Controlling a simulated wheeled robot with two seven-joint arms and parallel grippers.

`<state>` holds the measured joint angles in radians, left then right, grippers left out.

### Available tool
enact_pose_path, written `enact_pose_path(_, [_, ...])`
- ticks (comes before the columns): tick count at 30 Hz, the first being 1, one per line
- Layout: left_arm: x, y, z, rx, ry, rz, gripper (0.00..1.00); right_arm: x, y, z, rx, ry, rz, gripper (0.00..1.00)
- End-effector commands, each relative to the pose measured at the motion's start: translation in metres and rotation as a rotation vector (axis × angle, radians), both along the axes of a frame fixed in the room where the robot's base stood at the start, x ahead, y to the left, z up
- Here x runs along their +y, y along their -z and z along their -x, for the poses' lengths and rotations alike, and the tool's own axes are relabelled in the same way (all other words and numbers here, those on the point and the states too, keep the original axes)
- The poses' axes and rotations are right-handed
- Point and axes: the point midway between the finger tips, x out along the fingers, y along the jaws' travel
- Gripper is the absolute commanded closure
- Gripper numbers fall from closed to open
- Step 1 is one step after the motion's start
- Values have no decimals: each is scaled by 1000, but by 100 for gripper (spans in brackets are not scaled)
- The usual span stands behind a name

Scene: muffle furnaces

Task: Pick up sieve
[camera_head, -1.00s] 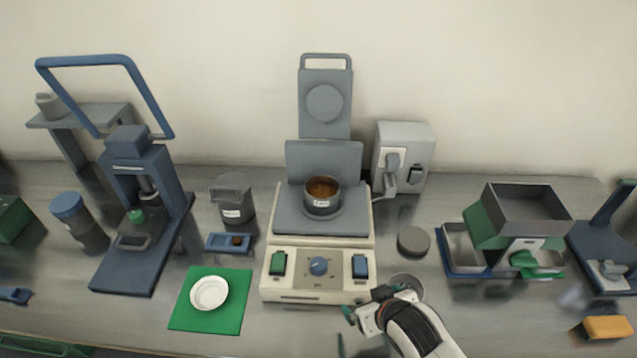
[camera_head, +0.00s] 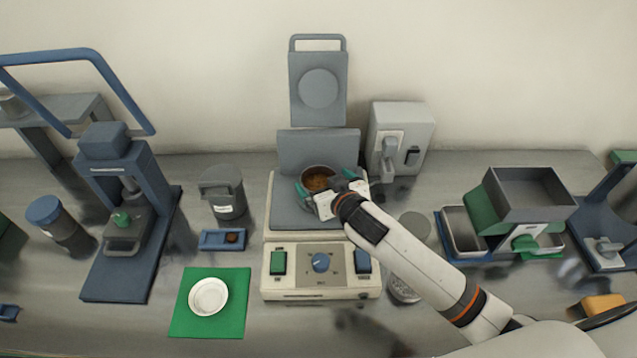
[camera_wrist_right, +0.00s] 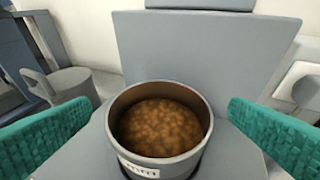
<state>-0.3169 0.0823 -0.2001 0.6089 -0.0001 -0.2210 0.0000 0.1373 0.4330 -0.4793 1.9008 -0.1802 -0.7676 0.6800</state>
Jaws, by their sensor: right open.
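The sieve (camera_head: 318,179) is a round grey metal pan with brown grainy material in it. It stands upright on the grey platform of the shaker machine in the middle of the bench. In the right wrist view the sieve (camera_wrist_right: 160,128) shows close up, with a white label on its front. My right gripper (camera_head: 325,188) is open, with its green fingers on either side of the sieve. In the wrist view there is a visible gap between the sieve and each finger. My left gripper is not in view.
The machine's grey back plate (camera_head: 318,150) rises right behind the sieve. A grey box with a switch (camera_head: 401,139) stands to its right. A green mat (camera_head: 230,316) with a white dish (camera_head: 208,297) lies front left. A grey hopper (camera_head: 525,193) stands at right.

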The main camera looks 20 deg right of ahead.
Motion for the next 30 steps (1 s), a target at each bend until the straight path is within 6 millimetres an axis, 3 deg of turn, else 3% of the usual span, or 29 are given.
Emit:
enact_pose_path(7, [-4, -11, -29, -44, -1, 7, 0, 3, 13, -18, 3, 1, 1, 0])
enact_pose_path(15, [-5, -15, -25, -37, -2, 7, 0, 6, 28, -42, 2, 0, -1, 0])
enact_pose_path(23, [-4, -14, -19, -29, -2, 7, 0, 6, 29, -44, 2, -1, 0, 0])
enact_pose_path(26, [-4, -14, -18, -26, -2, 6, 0, 6, 29, -44, 2, 0, 0, 11])
enact_pose_path(30, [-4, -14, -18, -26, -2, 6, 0, 6, 29, -44, 2, 0, 0, 34])
